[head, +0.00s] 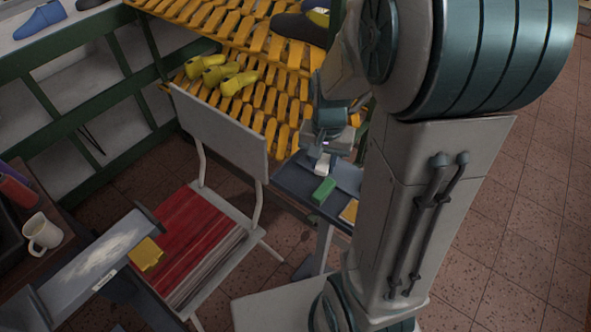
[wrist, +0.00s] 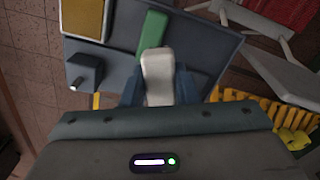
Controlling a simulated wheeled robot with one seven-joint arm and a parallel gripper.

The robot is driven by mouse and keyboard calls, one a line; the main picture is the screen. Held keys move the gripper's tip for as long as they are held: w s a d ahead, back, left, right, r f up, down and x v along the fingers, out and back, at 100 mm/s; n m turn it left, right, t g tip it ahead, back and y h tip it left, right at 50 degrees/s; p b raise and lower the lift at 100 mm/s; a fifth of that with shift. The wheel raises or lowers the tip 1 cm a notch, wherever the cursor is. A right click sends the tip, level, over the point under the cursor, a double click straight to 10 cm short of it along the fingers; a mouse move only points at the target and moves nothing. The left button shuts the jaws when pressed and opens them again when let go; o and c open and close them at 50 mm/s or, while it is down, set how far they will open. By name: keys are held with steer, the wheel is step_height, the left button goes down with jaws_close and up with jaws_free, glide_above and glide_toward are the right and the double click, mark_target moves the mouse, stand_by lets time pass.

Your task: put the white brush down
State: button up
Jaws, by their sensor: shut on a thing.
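The white brush (wrist: 158,74) is a pale block held between the fingers of my gripper (wrist: 159,88), which is shut on it. In the head view the white brush (head: 322,164) shows as a small pale shape below my gripper (head: 322,150), over a small dark blue-grey table (head: 292,184). In the wrist view the brush is over the same table top (wrist: 112,62), with its far end beside a green block (wrist: 152,30). I cannot tell whether the brush touches the table.
A yellow-orange block (head: 349,211) lies on the small table, as does a dark box-shaped item (wrist: 85,70). A grey chair (head: 222,130) with a red striped seat stands left of the table. A yellow slatted rack (head: 262,45) with shoe lasts stands behind.

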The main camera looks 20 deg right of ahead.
glide_above(296, 183)
step_height(296, 183, down, 4)
steer(key=shift+f, duration=2.05)
steer(key=shift+f, duration=0.2)
steer(key=o, duration=0.9)
